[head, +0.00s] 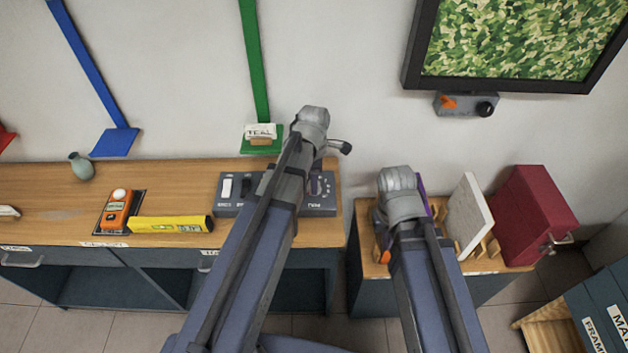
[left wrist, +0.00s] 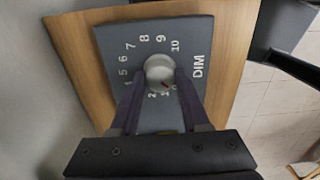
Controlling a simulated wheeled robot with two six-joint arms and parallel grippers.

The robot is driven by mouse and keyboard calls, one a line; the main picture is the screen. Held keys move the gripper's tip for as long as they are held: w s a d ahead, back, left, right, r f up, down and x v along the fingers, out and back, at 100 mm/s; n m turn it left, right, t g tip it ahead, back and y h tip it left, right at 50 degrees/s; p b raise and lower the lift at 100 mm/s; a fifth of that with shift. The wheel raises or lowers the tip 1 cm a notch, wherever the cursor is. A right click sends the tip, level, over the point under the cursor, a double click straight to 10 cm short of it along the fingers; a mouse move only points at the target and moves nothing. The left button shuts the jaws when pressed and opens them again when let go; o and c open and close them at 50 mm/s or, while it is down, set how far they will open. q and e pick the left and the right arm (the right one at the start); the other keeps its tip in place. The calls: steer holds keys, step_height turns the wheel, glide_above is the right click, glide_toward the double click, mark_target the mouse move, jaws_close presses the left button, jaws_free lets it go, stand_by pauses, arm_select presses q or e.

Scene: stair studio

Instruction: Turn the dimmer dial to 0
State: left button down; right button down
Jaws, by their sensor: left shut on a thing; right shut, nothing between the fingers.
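The dimmer dial (left wrist: 160,71) is a round pale knob on a dark grey panel (left wrist: 116,47) printed with numbers and DIM. My left gripper (left wrist: 158,84) is shut on the dial, one finger on each side. A small reddish mark shows on the dial's lower edge, towards the low numbers; the exact number is unclear, partly hidden by the finger. In the head view my left gripper (head: 316,186) is over the right part of the control panel (head: 232,211). My right gripper (head: 398,198) is above the small cabinet, its fingers mostly hidden by its wrist.
On the bench (head: 50,193) are an orange meter (head: 117,212), a yellow level (head: 168,225) and a vase (head: 81,167). A framed screen (head: 515,40) hangs above a wall control box (head: 466,105).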

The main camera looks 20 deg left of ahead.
arm_select(q)
steer(key=shift+c, duration=1.9)
jaws_free()
steer(key=shift+r, duration=0.1)
step_height(320, 180, up, 8)
steer(key=p, duration=0.8)
steer(key=shift+f, duration=0.2)
